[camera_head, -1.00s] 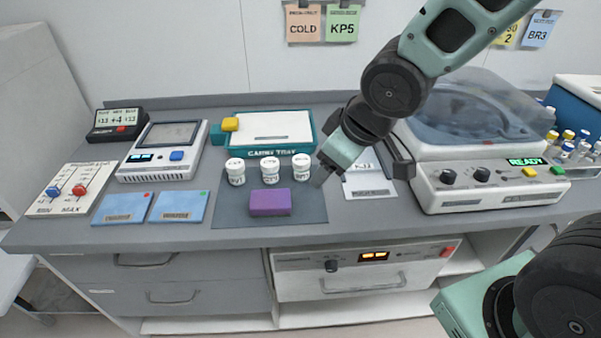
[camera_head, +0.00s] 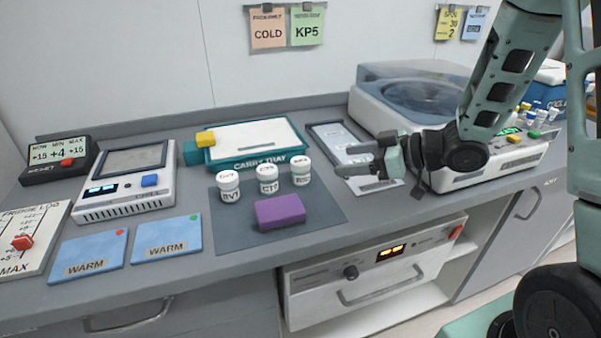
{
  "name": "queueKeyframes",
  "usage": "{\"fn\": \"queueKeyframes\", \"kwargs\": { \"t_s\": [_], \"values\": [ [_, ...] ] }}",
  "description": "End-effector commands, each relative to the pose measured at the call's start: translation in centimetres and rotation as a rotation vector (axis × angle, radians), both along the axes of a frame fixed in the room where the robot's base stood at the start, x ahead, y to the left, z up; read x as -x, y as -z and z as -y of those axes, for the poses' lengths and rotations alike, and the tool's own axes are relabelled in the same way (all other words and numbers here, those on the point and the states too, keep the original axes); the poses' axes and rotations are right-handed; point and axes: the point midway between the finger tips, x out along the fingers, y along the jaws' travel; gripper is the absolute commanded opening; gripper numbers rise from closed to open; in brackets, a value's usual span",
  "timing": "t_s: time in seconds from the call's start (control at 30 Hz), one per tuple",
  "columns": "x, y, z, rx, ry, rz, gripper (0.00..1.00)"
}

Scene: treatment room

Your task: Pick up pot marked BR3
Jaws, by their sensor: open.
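Three white lidded pots stand upright in a row on a dark grey mat (camera_head: 325,212): a left pot (camera_head: 229,188), a middle pot (camera_head: 268,181) and a right pot (camera_head: 301,172). The left label looks like "RV1" or "BV1", the middle one like "C12". The right label is too small to read, so I cannot tell which pot is marked BR3. My gripper (camera_head: 352,160) is open and empty, right of the right pot and apart from it, with its fingers pointing left over a white clipboard sheet.
A purple block (camera_head: 280,212) lies in front of the pots. The mat's front right is clear.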

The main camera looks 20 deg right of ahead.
Motion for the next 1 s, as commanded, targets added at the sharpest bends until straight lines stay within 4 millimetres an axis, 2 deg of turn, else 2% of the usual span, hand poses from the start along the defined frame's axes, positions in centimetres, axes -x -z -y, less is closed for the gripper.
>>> {"fn": "queueKeyframes", "kwargs": {
  "t_s": [0.1, 0.3, 0.57, 0.8, 1.0],
  "values": [
    [-1.6, 1.1, -1.9, -0.001, -0.004, -0.003, 0.67],
    [-4.0, 2.5, -4.5, 0.001, -0.003, -0.002, 0.67],
    [-5.4, 3.2, -5.8, 0.001, 0.001, 0.0, 0.67],
    [-7.8, 4.4, -7.6, 0.002, -0.002, -0.003, 0.67],
    [-8.8, 5.1, -8.7, 0.001, 0.001, 0.0, 0.67]
  ]
}}
